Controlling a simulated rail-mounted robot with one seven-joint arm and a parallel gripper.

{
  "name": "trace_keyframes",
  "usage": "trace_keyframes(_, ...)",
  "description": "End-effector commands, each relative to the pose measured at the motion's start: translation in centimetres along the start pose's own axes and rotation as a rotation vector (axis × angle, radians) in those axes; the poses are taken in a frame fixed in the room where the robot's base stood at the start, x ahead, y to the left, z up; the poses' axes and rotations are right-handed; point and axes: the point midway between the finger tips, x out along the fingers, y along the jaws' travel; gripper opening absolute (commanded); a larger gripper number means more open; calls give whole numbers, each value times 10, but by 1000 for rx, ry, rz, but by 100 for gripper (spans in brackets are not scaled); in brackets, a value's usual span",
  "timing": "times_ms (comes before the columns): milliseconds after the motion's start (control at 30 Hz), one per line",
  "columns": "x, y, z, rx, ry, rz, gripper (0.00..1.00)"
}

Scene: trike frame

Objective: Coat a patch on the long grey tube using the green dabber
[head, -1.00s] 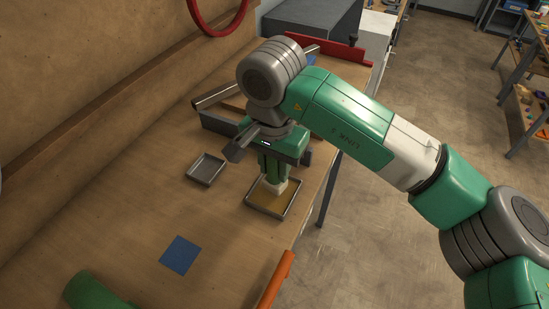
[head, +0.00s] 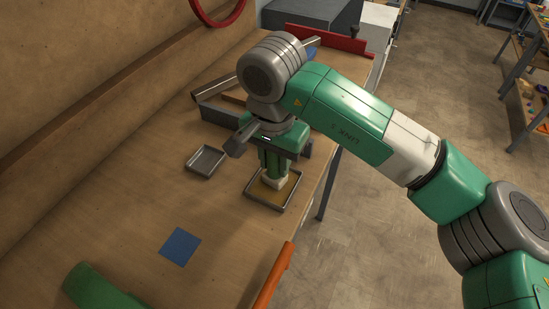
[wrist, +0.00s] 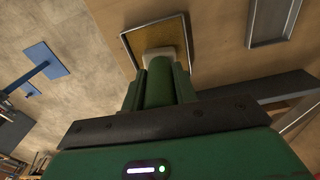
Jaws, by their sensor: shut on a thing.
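My gripper (head: 273,160) is shut on the green dabber (head: 275,168). The dabber points down, and its pale pad (head: 274,183) is over or in a shallow tray with an amber floor (head: 264,201). I cannot tell whether the pad touches the amber surface. In the wrist view the dabber handle (wrist: 158,85) runs from the jaws to the pad (wrist: 160,54), which overlaps the tray's amber area (wrist: 157,32). The long grey tube (head: 213,89) lies behind my wrist, so its middle is hidden.
An empty grey tray (head: 206,161) sits left of the amber tray. A blue square (head: 180,246) lies on the bench, with a green curved piece (head: 100,291) and an orange bar (head: 272,277) at the front. The bench between the blue square and trays is clear.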

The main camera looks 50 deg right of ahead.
Motion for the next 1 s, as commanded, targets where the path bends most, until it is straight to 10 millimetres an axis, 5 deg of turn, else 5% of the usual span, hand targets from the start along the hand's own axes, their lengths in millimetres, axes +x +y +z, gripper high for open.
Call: trace_keyframes(1000, 8, 0, 0, 0, 0, 0, 0)
